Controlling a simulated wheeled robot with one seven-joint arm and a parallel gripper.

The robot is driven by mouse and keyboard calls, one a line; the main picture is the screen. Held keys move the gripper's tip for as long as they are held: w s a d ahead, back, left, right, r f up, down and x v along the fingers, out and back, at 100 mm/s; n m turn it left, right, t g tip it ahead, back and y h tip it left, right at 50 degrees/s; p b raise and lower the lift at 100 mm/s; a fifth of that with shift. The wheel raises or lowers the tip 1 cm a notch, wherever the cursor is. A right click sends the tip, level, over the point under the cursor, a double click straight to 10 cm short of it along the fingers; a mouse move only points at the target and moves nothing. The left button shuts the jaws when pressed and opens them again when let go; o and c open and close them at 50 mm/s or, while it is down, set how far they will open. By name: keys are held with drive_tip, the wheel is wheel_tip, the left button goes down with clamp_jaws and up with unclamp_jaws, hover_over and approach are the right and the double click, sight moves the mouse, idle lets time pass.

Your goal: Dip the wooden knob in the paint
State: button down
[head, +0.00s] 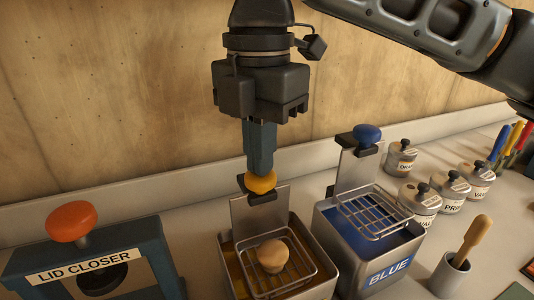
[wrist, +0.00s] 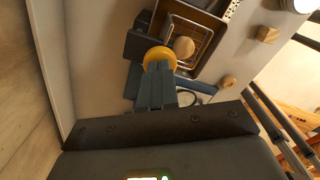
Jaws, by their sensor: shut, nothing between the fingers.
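The wooden knob (head: 272,255) is pale and rounded and sits in a wire basket (head: 302,247) at the metal tank of yellow-orange paint (head: 232,262). The basket lies within the tank's rim in the head view; whether the knob touches paint I cannot tell. A yellow ball handle (head: 261,182) is on the upright plate behind this tank. My gripper (head: 260,172) is shut and empty, pointing down with its fingertips at the top of the yellow handle. In the wrist view the fingertips (wrist: 158,68) meet the yellow handle (wrist: 158,57), beside the wooden knob (wrist: 184,47).
A blue paint tank (head: 388,268) with a blue handle (head: 367,134) and a raised-looking basket stands to the right. The lid closer (head: 90,262) with its orange knob stands left. Several labelled jars (head: 420,200) and a cup (head: 452,275) with a wooden-handled tool are further right.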

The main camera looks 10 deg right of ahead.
sight(261, 183)
drive_tip(key=shift+f+b, duration=0.9)
drive_tip(key=shift+f, duration=1.6)
drive_tip(key=shift+r, duration=0.15)
drive_tip(key=shift+r+p, duration=4.75)
drive_tip(key=shift+r, duration=0.1)
wheel_tip(261, 183, up, 5)
drive_tip(key=p, duration=0.4)
drive_tip(key=shift+s, duration=0.15)
